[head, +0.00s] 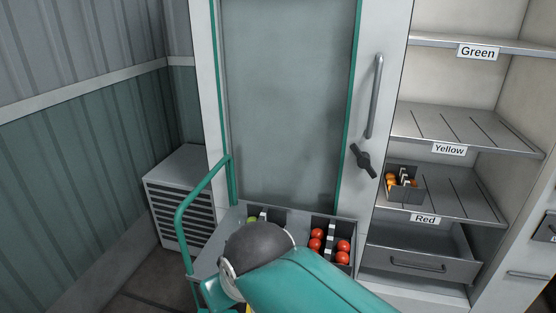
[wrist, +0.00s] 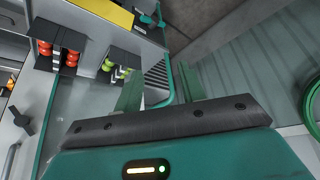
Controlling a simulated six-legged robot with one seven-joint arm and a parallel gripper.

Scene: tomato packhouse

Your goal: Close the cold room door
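The cold room door (head: 290,100) is a tall glass panel with green edging in a white frame, upright in the head view's middle. A vertical bar handle (head: 374,97) and a dark turn latch (head: 363,161) sit on its right stile. Right of this stile, the shelf bay stands uncovered. The latch also shows at the left of the wrist view (wrist: 22,121). My gripper (wrist: 160,88) has its two green fingers apart with nothing between them. In the head view my arm hides the fingers. I see no contact with the door or handle.
A green-railed cart (head: 180,225) holding crates of red (head: 343,245) and green tomatoes stands before the door. A louvred grey unit (head: 180,200) is at left. Shelves labelled Green, Yellow and Red, with a small crate (head: 404,194) and drawer (head: 418,262), are at right.

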